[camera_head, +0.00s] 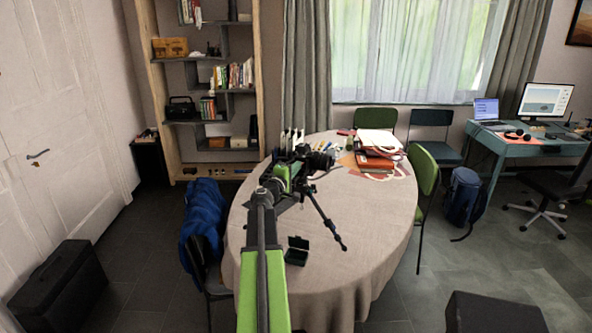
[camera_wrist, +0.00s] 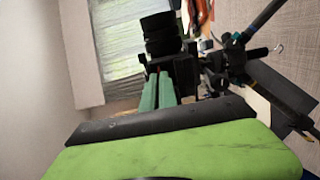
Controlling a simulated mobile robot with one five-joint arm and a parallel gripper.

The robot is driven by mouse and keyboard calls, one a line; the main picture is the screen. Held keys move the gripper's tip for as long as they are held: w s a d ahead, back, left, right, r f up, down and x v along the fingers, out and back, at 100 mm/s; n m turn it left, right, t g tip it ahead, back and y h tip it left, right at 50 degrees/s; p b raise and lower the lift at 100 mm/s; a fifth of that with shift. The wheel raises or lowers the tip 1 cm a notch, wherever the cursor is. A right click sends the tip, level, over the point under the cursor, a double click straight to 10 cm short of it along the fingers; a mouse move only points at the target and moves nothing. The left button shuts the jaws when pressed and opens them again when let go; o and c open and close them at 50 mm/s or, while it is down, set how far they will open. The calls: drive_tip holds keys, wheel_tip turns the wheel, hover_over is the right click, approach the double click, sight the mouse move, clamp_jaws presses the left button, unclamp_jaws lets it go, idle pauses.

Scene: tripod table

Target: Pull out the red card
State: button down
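No red card can be made out in either view. A black camera (camera_head: 318,160) stands on a black tripod (camera_head: 325,215) on the round table (camera_head: 345,250). In the wrist view the black camera (camera_wrist: 165,65) fills the upper middle, its lens upward in the picture. My gripper (camera_head: 283,178) is at the left side of the camera. In the wrist view its narrow green fingers (camera_wrist: 158,90) lie close together and point at the camera body. Their tips are against or just before the dark body; whether they hold anything is hidden.
A small open black case (camera_head: 297,251) lies on the table below the tripod. A red-orange box (camera_head: 375,162) and papers lie at the table's back right. A tripod leg reaches right across the cloth. The table's front right is clear.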

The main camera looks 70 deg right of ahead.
drive_tip(key=shift+w+a, duration=0.15)
drive_tip(key=shift+a, duration=1.1)
drive_tip(key=shift+w+a, duration=0.1)
drive_tip(key=shift+a, duration=1.15)
